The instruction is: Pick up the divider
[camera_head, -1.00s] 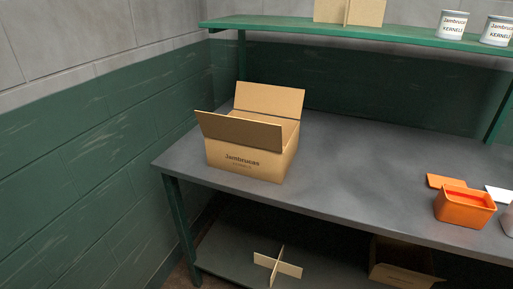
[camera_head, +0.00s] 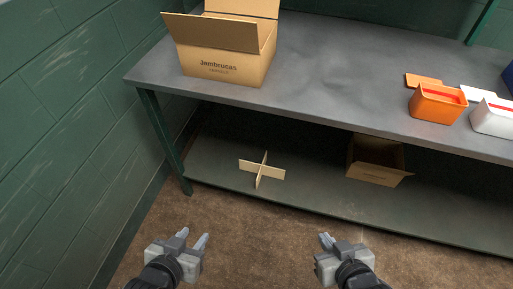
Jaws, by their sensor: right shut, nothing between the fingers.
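The divider (camera_head: 273,173) is a pale cardboard cross of two interlocked panels. It stands on the lower shelf (camera_head: 225,155) of the workbench, near its front edge, left of the middle. My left gripper (camera_head: 195,234) is in front of the shelf, below and left of the divider in the picture. Its fingers are apart with nothing between them. My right gripper (camera_head: 326,238) is below and right of the divider, with its fingers together and empty. Neither gripper touches the divider.
An open Jambrucas box (camera_head: 222,66) stands on the benchtop (camera_head: 320,70) above. Another open box (camera_head: 375,173) sits on the lower shelf to the right. Orange (camera_head: 437,106) and white (camera_head: 492,119) containers stand on the benchtop at right. A bench leg (camera_head: 163,140) is at left.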

